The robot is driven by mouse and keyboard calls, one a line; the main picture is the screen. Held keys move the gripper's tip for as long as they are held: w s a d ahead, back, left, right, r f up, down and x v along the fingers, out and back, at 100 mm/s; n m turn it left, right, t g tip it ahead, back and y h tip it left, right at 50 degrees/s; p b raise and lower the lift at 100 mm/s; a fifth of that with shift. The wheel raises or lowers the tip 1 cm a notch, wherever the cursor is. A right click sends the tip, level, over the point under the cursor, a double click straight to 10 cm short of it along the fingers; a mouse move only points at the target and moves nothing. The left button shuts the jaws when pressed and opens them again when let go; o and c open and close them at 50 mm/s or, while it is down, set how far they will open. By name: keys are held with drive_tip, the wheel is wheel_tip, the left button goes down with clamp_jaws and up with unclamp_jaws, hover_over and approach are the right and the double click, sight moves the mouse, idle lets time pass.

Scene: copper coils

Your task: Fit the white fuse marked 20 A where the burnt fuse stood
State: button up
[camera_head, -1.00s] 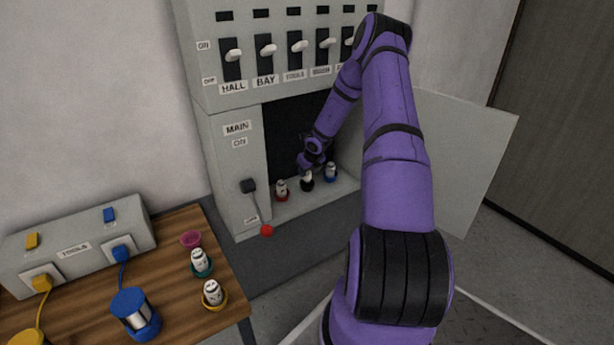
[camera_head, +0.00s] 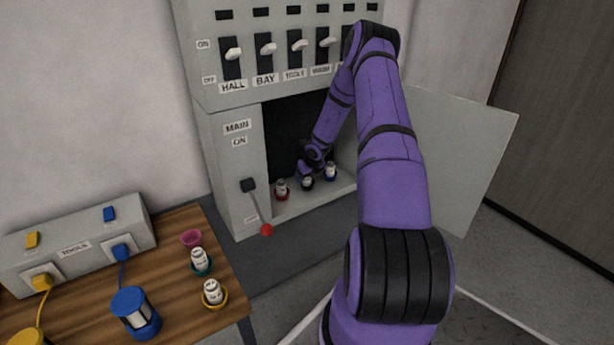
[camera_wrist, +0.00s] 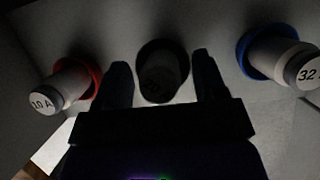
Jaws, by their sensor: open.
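My gripper (camera_head: 307,170) is low inside the open cabinet bay. In the wrist view my gripper (camera_wrist: 160,62) is open, one finger on each side of the middle fuse (camera_wrist: 163,74), with a gap showing on both sides. That fuse stands in the black-ringed socket (camera_wrist: 150,46); its end is in shadow and its mark is too dark to read surely. In the head view the middle fuse (camera_head: 307,183) looks white and upright. A fuse marked 10 A (camera_wrist: 58,88) stands in the red socket, and one marked 32 (camera_wrist: 285,62) in the blue socket.
The cabinet door (camera_head: 455,160) stands open at right. The MAIN lever (camera_head: 257,207) is at the bay's left. On the wooden table (camera_head: 185,325) are a white fuse in a teal cup (camera_head: 199,259), another in a yellow cup (camera_head: 213,291), and an empty pink cup (camera_head: 190,238).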

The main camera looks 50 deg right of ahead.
drive_tip(key=shift+r, duration=0.3)
drive_tip(key=v, duration=1.2)
drive_tip(key=shift+s+f, duration=0.1)
